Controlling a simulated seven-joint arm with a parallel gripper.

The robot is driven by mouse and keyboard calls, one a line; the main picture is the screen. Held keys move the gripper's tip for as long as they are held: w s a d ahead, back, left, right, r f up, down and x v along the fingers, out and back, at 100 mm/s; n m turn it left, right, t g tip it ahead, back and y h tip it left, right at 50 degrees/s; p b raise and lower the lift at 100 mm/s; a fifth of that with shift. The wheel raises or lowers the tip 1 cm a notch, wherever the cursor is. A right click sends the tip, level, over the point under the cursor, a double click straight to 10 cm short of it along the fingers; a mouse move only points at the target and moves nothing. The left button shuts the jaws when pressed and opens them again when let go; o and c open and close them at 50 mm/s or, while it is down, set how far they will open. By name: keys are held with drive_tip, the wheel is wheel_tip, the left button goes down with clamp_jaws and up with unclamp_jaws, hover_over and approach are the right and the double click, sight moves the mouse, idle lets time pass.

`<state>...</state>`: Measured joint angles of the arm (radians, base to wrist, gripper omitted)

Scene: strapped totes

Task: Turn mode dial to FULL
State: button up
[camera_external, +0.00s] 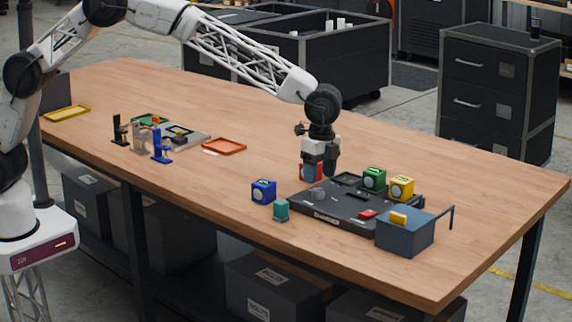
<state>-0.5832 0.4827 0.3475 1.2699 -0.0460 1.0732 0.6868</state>
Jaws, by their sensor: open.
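A dark control panel (345,217) lies on the wooden table at the right, with a label on its front edge. A small grey round knob (319,194) stands on the panel's left part and may be the mode dial. Its markings, including FULL, are too small to read. My gripper (331,172) points down just above the panel's back left part, slightly behind and right of the knob. It is open, and its fingers look dark and close to the panel. I cannot tell whether they touch anything. A red switch (367,213) sits on the panel's front right.
Green (374,178) and yellow (402,188) cubes stand at the panel's back right. A blue cube (263,191) and teal block (281,210) stand left. A blue-grey box (407,236) adjoins its right end.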

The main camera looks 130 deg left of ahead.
sight(319, 189)
drive_tip(key=shift+a+r, duration=0.1)
drive_tip(key=shift+r, duration=1.65)
drive_tip(key=shift+d+r, duration=0.15)
drive_tip(key=shift+d, duration=0.05)
drive_tip(key=s+d+r, duration=0.6)
drive_tip(key=d, duration=0.6)
drive_tip(key=s+d+r+t, duration=0.1)
drive_tip(key=s+d+r, duration=0.5)
drive_tip(key=d, duration=0.5)
drive_tip(key=s+d+r, duration=0.7)
drive_tip(key=d, duration=0.5)
drive_tip(key=s+d+t, duration=0.1)
drive_tip(key=s+d, duration=1.2)
drive_tip(key=s, duration=0.4)
drive_tip(key=s+d+f, duration=0.2)
drive_tip(key=s+d, duration=0.1)
drive_tip(key=s, duration=0.6)
drive_tip(key=s+d+f, duration=0.3)
drive_tip(key=s, duration=0.6)
drive_tip(key=shift+d+f+n+t, duration=0.2)
drive_tip(key=shift+d+n+t, duration=0.1)
drive_tip(key=shift+n, duration=0.1)
